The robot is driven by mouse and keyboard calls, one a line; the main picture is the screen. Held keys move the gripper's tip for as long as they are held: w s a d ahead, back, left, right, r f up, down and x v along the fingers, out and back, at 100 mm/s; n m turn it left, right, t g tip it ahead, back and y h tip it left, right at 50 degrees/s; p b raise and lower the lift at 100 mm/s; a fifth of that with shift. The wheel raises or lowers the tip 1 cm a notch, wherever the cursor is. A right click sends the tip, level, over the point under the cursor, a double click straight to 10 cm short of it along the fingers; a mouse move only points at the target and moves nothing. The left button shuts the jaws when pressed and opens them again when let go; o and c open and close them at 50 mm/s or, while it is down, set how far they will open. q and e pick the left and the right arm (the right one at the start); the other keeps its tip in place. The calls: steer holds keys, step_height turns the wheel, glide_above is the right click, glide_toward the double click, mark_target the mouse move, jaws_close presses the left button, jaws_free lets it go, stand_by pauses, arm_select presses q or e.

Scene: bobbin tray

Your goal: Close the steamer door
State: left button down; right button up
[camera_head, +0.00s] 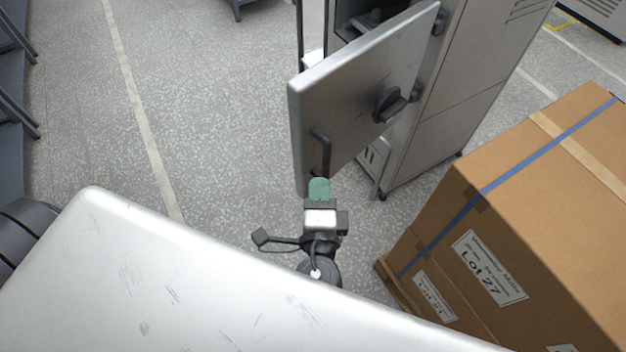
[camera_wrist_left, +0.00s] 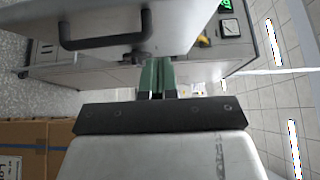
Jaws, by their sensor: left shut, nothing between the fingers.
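The steamer door (camera_head: 355,85) is a flat silver panel standing wide open, swung out from the tall grey steamer cabinet (camera_head: 455,90). It has a dark bar handle (camera_head: 320,152) near its free edge and a black latch knob (camera_head: 390,104). My left gripper (camera_head: 319,186) has green fingertips, shut and empty, at the door's lower free corner just below the handle. I cannot tell whether they touch the door. In the left wrist view, the fingers (camera_wrist_left: 157,78) point toward the cabinet, with the door's handle (camera_wrist_left: 104,38) above left. My right gripper is not in view.
A large cardboard box (camera_head: 530,190) with blue strapping stands close on the right. Grey speckled floor (camera_head: 220,110) is clear left of the door.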

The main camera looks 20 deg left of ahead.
arm_select(q)
steer(key=p, duration=0.2)
glide_toward(305, 128)
steer(key=w+d, duration=0.2)
steer(key=w+a+p, duration=0.1)
steer(key=w, duration=0.1)
steer(key=w+a+p, duration=0.1)
steer(key=a, duration=0.1)
steer(key=shift+w+p, duration=0.4)
steer(key=shift+w+a, duration=0.15)
steer(key=shift+a, duration=0.5)
steer(key=shift+f, duration=0.1)
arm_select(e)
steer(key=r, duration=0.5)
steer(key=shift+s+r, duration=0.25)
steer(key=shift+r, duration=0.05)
arm_select(q)
steer(key=shift+w, duration=0.1)
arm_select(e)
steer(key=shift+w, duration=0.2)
